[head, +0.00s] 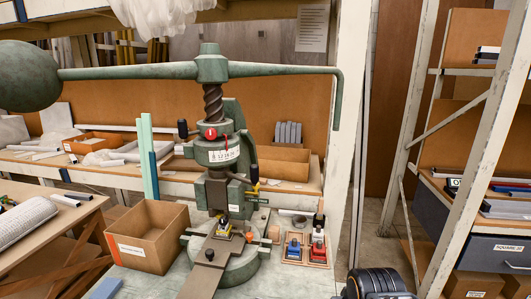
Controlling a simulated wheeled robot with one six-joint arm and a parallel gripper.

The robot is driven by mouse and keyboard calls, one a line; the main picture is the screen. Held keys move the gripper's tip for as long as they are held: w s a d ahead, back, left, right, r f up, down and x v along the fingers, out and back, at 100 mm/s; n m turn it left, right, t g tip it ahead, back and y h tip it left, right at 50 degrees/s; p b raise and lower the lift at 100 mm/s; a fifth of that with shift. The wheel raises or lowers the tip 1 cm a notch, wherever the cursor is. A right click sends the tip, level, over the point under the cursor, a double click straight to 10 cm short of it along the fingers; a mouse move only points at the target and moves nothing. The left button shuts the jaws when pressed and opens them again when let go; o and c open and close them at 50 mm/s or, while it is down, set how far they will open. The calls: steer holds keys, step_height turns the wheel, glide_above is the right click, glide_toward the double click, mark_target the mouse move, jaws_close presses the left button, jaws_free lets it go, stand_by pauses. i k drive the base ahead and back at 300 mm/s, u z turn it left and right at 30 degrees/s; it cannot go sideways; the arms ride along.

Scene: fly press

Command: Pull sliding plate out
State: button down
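The green fly press (212,68) stands on the light bench, with a long horizontal lever and a ball weight at the left. The sliding plate (204,270) is a flat brown-grey bar lying across the round press base (238,266). Its front end sticks out toward me, and its back end runs under the ram (218,188). A small yellow and dark piece (223,230) sits on the plate below the ram. A dark knob shows on the plate's front part. My gripper is not in view; only a dark ribbed part of my arm shows at the bottom right.
An open cardboard box (147,238) stands left of the press. Small trays with a blue block (294,249) and a red block (318,247) lie to the right. A white post (347,150) rises behind the bench's right side. The lever's end hangs down near it.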

mark_target(216, 252)
steer(key=u, duration=0.25)
steer(key=k, duration=1)
steer(key=u, duration=1.5)
steer(key=i, duration=0.8)
steer(key=z, duration=0.8)
steer(key=i, duration=0.55)
steer(key=z, duration=0.55)
